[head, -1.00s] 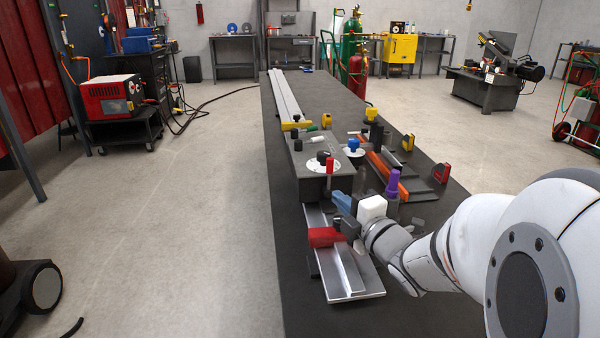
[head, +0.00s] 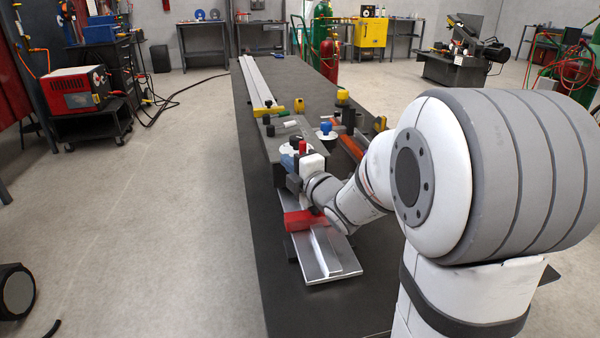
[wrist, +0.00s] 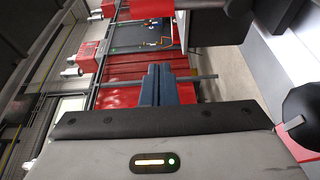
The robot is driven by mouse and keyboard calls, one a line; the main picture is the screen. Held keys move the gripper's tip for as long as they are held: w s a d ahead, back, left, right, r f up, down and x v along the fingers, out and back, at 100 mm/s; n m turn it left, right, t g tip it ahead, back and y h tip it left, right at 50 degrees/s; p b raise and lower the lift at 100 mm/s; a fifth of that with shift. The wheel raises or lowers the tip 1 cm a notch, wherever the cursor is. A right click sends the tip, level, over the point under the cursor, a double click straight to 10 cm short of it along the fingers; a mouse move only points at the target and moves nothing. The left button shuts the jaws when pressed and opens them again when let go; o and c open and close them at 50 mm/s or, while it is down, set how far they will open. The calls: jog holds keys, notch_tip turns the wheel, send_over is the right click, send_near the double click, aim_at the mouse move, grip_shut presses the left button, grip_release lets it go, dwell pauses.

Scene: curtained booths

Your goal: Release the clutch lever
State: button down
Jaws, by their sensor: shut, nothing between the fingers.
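A lever with a red grip (head: 303,148) stands upright on the grey machine housing (head: 277,151) on the bench. I cannot tell for sure that it is the clutch lever. My gripper (head: 288,163) is at the near end of the housing, close beside this lever, and partly covers the machine. Contact cannot be made out. In the wrist view my blue fingers (wrist: 156,72) are together with nothing between them. A dark rounded knob (wrist: 302,108) shows at the right edge of the wrist view.
A red block (head: 299,221) sits on a metal rail plate (head: 327,265) below my arm. A blue knob (head: 326,127) and an orange bar (head: 350,147) lie to the right. The bench (head: 262,230) is bare along its left edge. The floor on the left is open.

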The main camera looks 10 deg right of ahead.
jog(key=shift+w+d, duration=0.5)
jog(key=shift+d, duration=0.35)
jog(key=shift+w+d, duration=0.45)
jog(key=shift+d, duration=0.4)
